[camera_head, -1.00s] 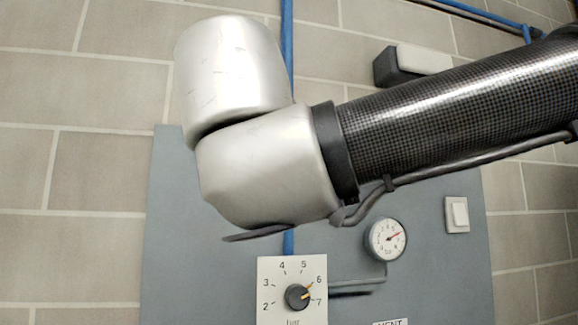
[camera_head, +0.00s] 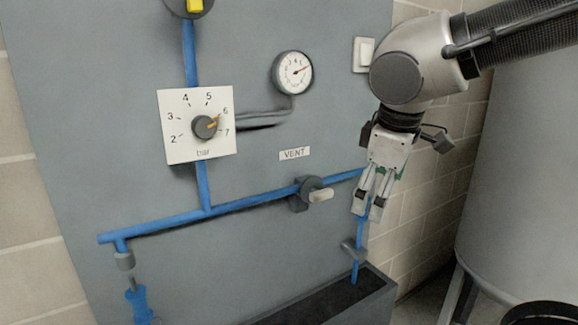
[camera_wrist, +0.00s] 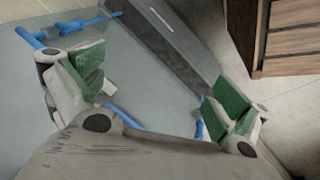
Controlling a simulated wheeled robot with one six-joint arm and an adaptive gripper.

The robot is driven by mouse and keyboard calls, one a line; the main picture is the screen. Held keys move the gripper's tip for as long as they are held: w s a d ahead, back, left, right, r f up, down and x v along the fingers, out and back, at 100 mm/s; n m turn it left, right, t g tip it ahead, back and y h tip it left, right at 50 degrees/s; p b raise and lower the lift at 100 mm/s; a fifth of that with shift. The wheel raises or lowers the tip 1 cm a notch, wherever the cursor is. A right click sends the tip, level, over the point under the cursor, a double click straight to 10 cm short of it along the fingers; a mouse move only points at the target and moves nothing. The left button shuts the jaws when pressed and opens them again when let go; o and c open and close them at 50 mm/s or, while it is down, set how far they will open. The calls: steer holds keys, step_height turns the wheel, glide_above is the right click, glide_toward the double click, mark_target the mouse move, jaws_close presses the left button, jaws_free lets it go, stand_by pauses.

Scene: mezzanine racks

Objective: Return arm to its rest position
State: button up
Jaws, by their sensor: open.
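My gripper (camera_head: 368,208) hangs down from my arm at the right of the head view, in front of the grey panel (camera_head: 110,110). Its fingers overlap the blue pipe near the panel's right edge in that view. In the wrist view my gripper (camera_wrist: 150,108) shows two fingers with green pads spread wide apart, with nothing between them. My arm reaches in from the upper right. Whether the fingers touch the pipe cannot be told.
The panel carries a pressure dial (camera_head: 204,127), a gauge (camera_head: 292,72), a white switch (camera_head: 363,54) and a vent valve (camera_head: 320,195) on blue pipes. A dark trough (camera_head: 345,305) sits below. A large grey tank (camera_head: 520,190) stands right. A wooden cabinet (camera_wrist: 290,38) shows in the wrist view.

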steer(key=s+d+f+m, duration=0.1)
steer(key=s+d+m, duration=0.2)
steer(key=d, duration=0.7)
steer(key=s+d+f+m, duration=0.2)
steer(key=s+d+m, duration=0.2)
steer(key=d+m, duration=0.4)
steer(key=shift+s+d+t, duration=0.3)
steer(key=shift+d, duration=0.8)
